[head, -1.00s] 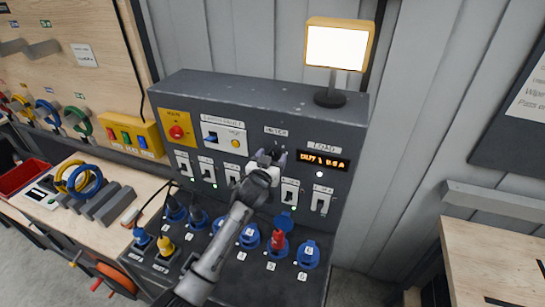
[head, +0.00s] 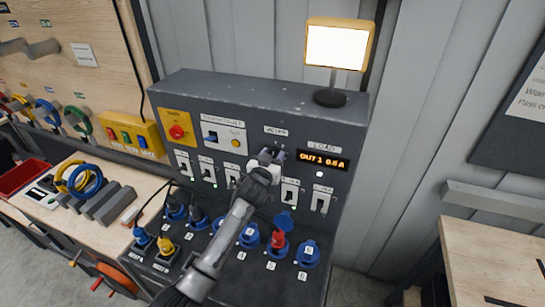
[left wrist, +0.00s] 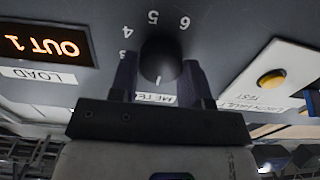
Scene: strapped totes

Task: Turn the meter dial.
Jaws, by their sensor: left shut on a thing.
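The meter dial (left wrist: 161,58) is a dark round knob on the grey panel, with white numbers 3 to 6 around part of it. In the left wrist view it sits between the two fingers of my left gripper (left wrist: 160,80), which is shut on it. A small white mark shows on the knob's lower edge there, on the side of the METER label (left wrist: 156,98). In the head view my left gripper (head: 271,156) is at the panel below the METER label and covers most of the dial. My right gripper is not in view.
An orange display (head: 322,161) beside the dial reads OUT 1 with a current in A. Several switches line the panel below, with blue sockets (head: 308,254) on the sloped front. A lit lamp (head: 338,47) stands on top. A red knob (head: 177,131) is at left.

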